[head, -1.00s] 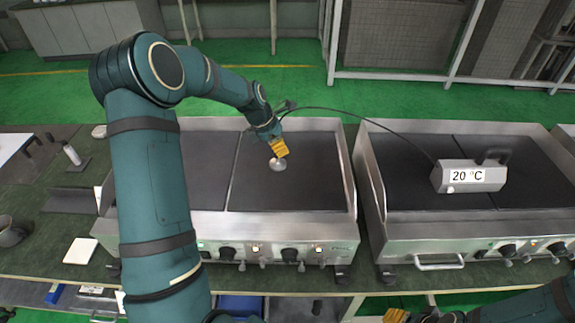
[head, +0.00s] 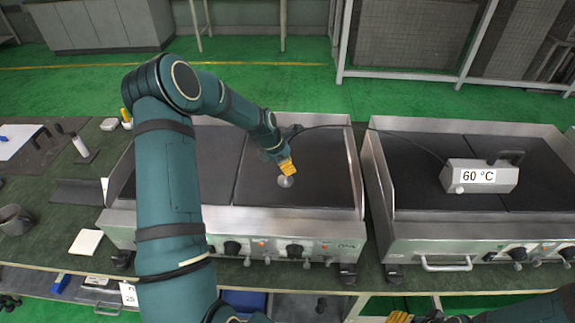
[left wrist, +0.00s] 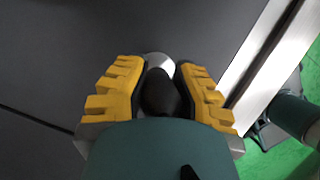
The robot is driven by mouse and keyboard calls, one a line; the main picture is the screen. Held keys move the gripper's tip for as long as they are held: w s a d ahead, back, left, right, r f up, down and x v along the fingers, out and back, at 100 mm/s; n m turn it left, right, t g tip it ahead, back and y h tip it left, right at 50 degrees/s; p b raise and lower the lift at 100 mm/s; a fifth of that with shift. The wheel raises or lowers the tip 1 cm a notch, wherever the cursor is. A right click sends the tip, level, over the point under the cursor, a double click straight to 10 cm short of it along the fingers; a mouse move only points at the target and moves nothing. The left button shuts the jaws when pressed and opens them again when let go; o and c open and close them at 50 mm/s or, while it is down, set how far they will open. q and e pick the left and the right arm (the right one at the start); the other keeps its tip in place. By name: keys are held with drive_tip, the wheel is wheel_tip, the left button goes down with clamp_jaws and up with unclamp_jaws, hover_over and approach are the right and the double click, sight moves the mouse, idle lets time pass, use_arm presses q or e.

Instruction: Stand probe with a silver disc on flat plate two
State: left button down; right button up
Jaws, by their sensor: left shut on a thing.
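My left gripper (head: 287,167) is shut on the dark handle of the probe (left wrist: 158,92). The probe's silver disc (head: 286,182) is just below the yellow fingers, over the right plate (head: 320,180) of the left griddle, and appears to rest on it. In the left wrist view the disc (left wrist: 158,62) shows partly beyond the handle, against the dark plate. A thin cable runs from the probe to a grey display box (head: 480,176) reading 60 °C. My right gripper (head: 400,317) is only partly visible at the bottom edge; its opening is hidden.
The left griddle has a raised metal rim (head: 356,170) and front knobs. A second griddle (head: 420,160) stands to the right with the display box on it.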

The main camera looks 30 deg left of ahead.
use_arm(q)
drive_tip(key=c, duration=0.9)
unclamp_jaws()
drive_tip(key=shift+f, duration=0.1)
drive_tip(key=shift+c, duration=0.2)
drive_tip(key=shift+r, duration=0.2)
drive_tip(key=p+v, duration=0.1)
drive_tip(key=v, duration=1.1)
drive_tip(key=shift+s+f, duration=0.1)
